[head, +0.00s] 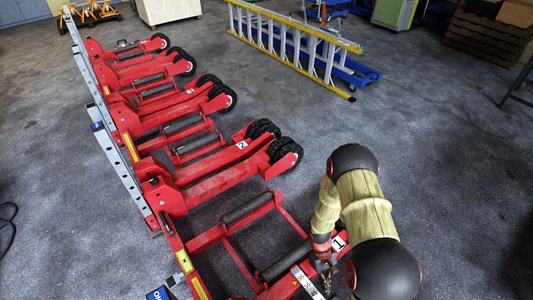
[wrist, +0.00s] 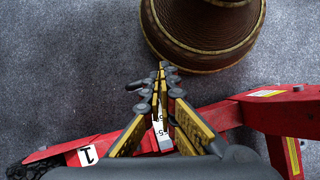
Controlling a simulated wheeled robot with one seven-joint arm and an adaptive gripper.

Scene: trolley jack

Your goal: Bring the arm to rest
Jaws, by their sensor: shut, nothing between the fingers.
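My arm reaches in from the right side of the head view, bent, with its end low over the red trolley jack marked 1 (head: 255,203). My gripper (head: 325,283) is beside the "1" label and partly hidden by the arm. In the wrist view my gripper (wrist: 163,70) has its fingertips together with nothing between them. The red jack (wrist: 225,115) runs behind the fingers there, with its "1" label (wrist: 88,155) at the lower left. Whether the gripper touches the jack cannot be told.
Another red jack marked 2 (head: 215,180) and further red frames (head: 130,65) stand in a row behind. A yellow and grey ladder (head: 290,50) lies beyond, beside a blue frame (head: 345,72). Wooden pallets (head: 487,38) stand at upper right. The grey floor (head: 430,140) on the right is clear.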

